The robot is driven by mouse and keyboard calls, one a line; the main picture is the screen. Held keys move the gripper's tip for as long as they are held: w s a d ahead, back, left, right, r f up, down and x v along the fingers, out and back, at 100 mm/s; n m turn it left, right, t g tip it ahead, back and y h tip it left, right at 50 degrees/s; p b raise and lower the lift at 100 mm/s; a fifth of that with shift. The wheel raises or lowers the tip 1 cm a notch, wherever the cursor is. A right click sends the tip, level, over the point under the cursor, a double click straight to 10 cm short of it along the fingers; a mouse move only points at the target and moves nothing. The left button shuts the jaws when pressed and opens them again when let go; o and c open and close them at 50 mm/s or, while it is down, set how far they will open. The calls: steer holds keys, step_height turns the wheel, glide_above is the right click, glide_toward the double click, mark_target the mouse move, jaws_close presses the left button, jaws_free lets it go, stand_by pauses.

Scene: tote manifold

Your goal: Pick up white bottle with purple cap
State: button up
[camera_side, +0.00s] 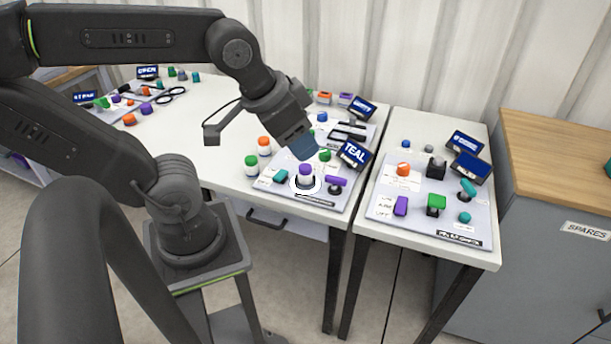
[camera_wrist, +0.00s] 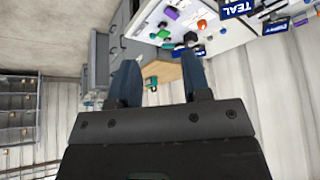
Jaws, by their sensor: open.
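The white bottle with the purple cap (camera_side: 304,182) stands upright on a light panel at the front of the middle table. A white ring shows around its base. My gripper (camera_side: 306,146) is above the bottle and a little behind it in the side view, apart from it and tilted down to the right. In the wrist view my gripper (camera_wrist: 163,78) has its two blue-grey fingers spread with nothing between them. I cannot make out the bottle in the wrist view.
A white bottle with an orange cap (camera_side: 264,146) and one with a green cap (camera_side: 251,165) stand left of the panel. A purple-handled part (camera_side: 336,181) and the TEAL sign (camera_side: 354,154) are close on the right. The table's left middle is clear.

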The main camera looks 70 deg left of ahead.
steer(key=o, duration=0.5)
steer(key=m+g+y, duration=0.4)
steer(key=m+g, duration=0.2)
steer(key=m, duration=1.1)
glide_toward(307, 168)
steer(key=shift+y, duration=0.3)
steer(key=x, duration=0.4)
steer(key=d+x, duration=0.1)
steer(key=x, duration=0.1)
steer(key=shift+w+a+f, duration=0.1)
steer(key=shift+w+f, duration=0.05)
steer(key=shift+f, duration=0.2)
steer(key=shift+a+x, duration=0.25)
steer(key=shift+x, duration=2.5)
